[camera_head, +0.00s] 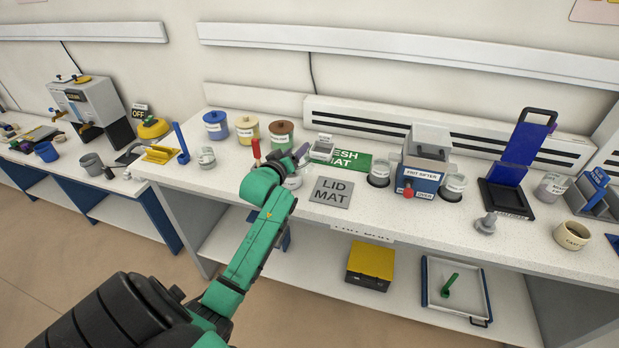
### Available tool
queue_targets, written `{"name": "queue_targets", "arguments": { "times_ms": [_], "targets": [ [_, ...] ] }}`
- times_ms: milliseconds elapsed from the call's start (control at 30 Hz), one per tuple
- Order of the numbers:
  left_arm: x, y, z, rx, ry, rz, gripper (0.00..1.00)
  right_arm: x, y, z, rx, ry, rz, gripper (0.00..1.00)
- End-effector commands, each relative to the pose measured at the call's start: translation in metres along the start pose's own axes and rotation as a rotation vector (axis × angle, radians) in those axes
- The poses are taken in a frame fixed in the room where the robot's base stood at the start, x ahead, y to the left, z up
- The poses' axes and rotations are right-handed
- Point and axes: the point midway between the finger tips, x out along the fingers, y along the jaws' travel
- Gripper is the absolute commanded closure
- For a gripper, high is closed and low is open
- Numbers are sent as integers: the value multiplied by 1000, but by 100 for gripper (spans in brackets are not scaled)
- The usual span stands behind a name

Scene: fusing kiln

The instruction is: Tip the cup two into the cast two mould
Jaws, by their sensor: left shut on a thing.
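My left gripper (294,163) is over the bench, left of the lid mat. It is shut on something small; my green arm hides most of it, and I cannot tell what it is. A pale cup (292,183) shows just below the gripper; I cannot tell if they touch. Other pale labelled cups are a left one (206,157), one left of the sifter (378,174), one right of it (454,186) and a larger one (553,186). Their labels are too small to read surely, so I cannot tell which is cup two. A cream round mould (572,236) with a cast label stands at the right.
The grey lid mat (331,192) and green mat (350,161) lie on the bench. The frit sifter (424,168) and a blue upright stand (524,145) are further right. Three lidded jars, the middle one yellow (246,130), stand behind left.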

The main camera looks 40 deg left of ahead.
Motion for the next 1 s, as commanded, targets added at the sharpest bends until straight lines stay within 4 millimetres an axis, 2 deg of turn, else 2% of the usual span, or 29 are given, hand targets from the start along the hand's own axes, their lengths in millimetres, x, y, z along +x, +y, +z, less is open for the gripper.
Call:
{"name": "queue_targets", "arguments": {
  "times_ms": [67,167,400,600,733,1000],
  "targets": [
    [6,0,-8,23,14,-9,92,1,0,0,0,0,0,50],
    [8,-1,-9,58,27,-12,92,9,0,1,0,0,0,50],
    [7,0,-7,271,100,-12,92,53,-1,5,0,0,0,50],
    [5,6,-14,459,164,-13,92,79,-1,7,0,0,0,50],
    [4,10,-19,517,183,-13,92,83,-1,8,0,0,0,50],
    [3,11,-22,523,185,-13,92,81,-1,7,0,0,0,50]
  ]
}}
